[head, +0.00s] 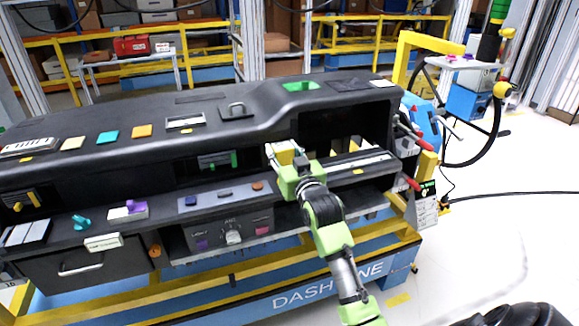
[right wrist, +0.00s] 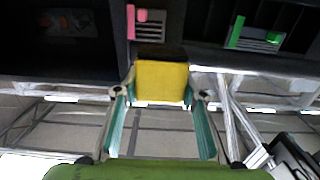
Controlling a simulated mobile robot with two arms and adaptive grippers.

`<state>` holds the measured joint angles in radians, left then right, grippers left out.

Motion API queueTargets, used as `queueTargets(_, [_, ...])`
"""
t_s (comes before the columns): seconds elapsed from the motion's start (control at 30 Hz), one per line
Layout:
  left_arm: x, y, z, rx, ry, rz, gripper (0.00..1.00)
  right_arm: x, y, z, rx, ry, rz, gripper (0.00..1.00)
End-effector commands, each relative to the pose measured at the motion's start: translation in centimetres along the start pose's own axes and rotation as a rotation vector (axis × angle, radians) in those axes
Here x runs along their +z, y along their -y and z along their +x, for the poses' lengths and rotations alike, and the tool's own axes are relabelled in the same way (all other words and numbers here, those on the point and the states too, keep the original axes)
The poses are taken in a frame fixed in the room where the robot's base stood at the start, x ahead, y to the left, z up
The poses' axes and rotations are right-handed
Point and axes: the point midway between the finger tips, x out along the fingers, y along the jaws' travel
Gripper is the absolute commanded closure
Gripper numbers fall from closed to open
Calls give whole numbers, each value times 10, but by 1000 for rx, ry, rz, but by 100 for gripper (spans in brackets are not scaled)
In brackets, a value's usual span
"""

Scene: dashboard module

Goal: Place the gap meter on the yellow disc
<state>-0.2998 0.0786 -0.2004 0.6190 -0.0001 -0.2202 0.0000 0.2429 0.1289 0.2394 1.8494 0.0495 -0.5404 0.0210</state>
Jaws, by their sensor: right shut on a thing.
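My right gripper (head: 284,156) is at the front of the dashboard, by the dark opening right of its middle. In the right wrist view the gripper (right wrist: 160,100) has its two fingers closed on the sides of a yellow block with a dark top (right wrist: 160,82), which looks to be the gap meter. In the head view a pale yellow piece of it (head: 284,151) shows by the fingers. I cannot make out a yellow disc for certain in either view. My left gripper is not in view.
The long black dashboard (head: 225,122) carries coloured pads, switches and a lower control panel (head: 232,228). A green-marked slot unit (head: 219,160) sits left of the gripper. A blue and yellow stand (head: 330,297) bears the dashboard. Open floor lies at the right.

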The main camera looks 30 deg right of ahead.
Motion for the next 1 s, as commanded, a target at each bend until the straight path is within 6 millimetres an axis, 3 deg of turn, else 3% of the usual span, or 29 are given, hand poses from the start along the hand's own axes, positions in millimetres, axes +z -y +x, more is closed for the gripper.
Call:
queueTargets(0.03, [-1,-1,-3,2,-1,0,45,14,-6,5,0,10,-2,87])
queueTargets(0.13, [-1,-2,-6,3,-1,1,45,30,-16,15,0,6,-1,87])
queueTargets(0.43, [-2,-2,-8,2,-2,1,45,53,-30,27,-1,4,0,87])
queueTargets(0.6, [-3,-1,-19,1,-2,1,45,76,-29,27,-2,6,3,87])
queueTargets(1.0, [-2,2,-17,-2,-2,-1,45,86,-29,27,-2,3,1,87])
